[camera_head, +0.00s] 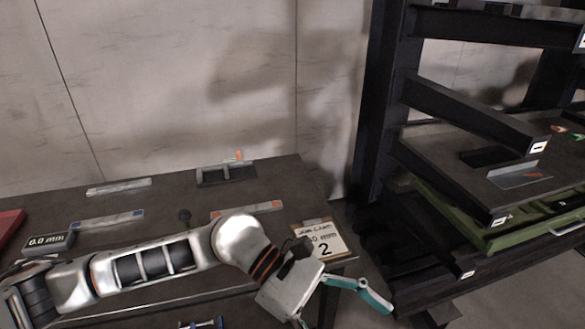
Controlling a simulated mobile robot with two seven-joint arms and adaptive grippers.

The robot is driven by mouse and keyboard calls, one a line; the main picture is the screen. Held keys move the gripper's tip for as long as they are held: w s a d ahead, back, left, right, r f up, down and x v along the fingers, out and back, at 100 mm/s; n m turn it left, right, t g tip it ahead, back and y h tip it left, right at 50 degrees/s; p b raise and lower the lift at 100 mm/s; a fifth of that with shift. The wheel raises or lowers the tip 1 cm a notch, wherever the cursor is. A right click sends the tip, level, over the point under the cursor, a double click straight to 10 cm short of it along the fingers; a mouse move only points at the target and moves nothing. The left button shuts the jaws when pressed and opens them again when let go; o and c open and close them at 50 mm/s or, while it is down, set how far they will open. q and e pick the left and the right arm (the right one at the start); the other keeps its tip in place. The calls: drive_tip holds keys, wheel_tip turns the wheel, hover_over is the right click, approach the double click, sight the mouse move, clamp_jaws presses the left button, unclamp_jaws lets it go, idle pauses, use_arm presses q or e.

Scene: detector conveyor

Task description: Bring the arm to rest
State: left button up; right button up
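My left arm (155,263) comes in from the left and stretches across the front of the dark table. Its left gripper (346,315) hangs past the table's right front corner, low in the view. One teal finger (355,287) reaches out to the right. The other is lower and partly cut off by the bottom edge. The fingers are spread apart, and nothing shows between them. My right gripper is not in view.
The dark table (165,205) holds a display reading 0.0 mm (48,241), flat metal bars and a small dark bracket (226,174). A paper card marked 2 (319,240) is close behind the gripper. A dark shelf rack (384,110) with a green tray (475,230) stands right.

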use_arm(q)
drive_tip(key=w+d+r+n+t+h, duration=0.2)
drive_tip(key=w+r+n+t+h, duration=0.65)
drive_tip(key=n, duration=0.85)
drive_tip(key=w+a+f+n+t+y, duration=0.2)
drive_tip(key=w+a+f+n+t, duration=0.25)
drive_tip(key=n+t, duration=0.4)
drive_tip(key=w+a+f+n+t+y, duration=0.35)
drive_tip(key=a+n+t, duration=0.2)
drive_tip(key=n, duration=0.65)
drive_tip(key=s+a+f+n+y, duration=0.1)
drive_tip(key=a+f+n+y, duration=0.3)
drive_tip(key=a+f+n, duration=0.45)
drive_tip(key=s+a+f+n+y, duration=0.1)
drive_tip(key=a+f+n+y, duration=0.4)
drive_tip(key=f, duration=0.6)
drive_tip(key=s+a+f+n+g+y, duration=0.3)
drive_tip(key=s+a+f+n, duration=0.3)
drive_tip(key=s+a+f, duration=0.3)
wheel_tip(320, 180, down, 4)
drive_tip(key=shift+s+a+f+g, duration=0.1)
drive_tip(key=shift+s+a+g, duration=0.2)
drive_tip(key=shift+s+g, duration=0.55)
